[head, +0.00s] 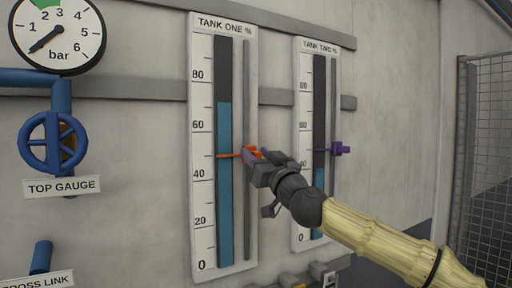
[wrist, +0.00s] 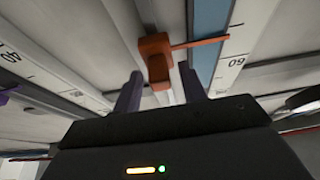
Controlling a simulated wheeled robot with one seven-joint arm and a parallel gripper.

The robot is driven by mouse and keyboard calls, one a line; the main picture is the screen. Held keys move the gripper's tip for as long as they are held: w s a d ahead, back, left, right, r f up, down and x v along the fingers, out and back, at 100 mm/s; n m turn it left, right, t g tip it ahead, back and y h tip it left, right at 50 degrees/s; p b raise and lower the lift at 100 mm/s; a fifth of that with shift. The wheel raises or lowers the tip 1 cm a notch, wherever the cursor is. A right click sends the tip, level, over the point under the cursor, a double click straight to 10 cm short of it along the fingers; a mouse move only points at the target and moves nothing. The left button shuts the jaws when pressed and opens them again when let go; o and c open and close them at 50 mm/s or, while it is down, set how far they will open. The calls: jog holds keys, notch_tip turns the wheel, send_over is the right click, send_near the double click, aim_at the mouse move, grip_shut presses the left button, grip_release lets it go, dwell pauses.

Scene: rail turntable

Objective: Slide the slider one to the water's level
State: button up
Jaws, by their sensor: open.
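The tank one gauge (head: 204,262) is a tall white board with a 0 to 80 scale. Its blue water column (head: 224,130) tops out about midway between 60 and 80. The orange slider one (head: 228,155) has its pointer a little below midway between 40 and 60, well under the water's top. My gripper (head: 260,156) is at the slider, partly covering it in the head view. In the wrist view, the slider's orange block (wrist: 155,58) sits between my two open purple fingers (wrist: 160,75). I cannot tell whether they touch it.
The tank two gauge (head: 301,240) stands just right, with a purple slider (head: 340,149); my arm crosses in front of it. A pressure dial (head: 58,30) and blue valve wheel (head: 46,143) are at left. A mesh fence (head: 487,150) is at right.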

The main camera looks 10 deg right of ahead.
jog(key=shift+w+a+r, duration=0.15)
jog(key=shift+w, duration=0.3)
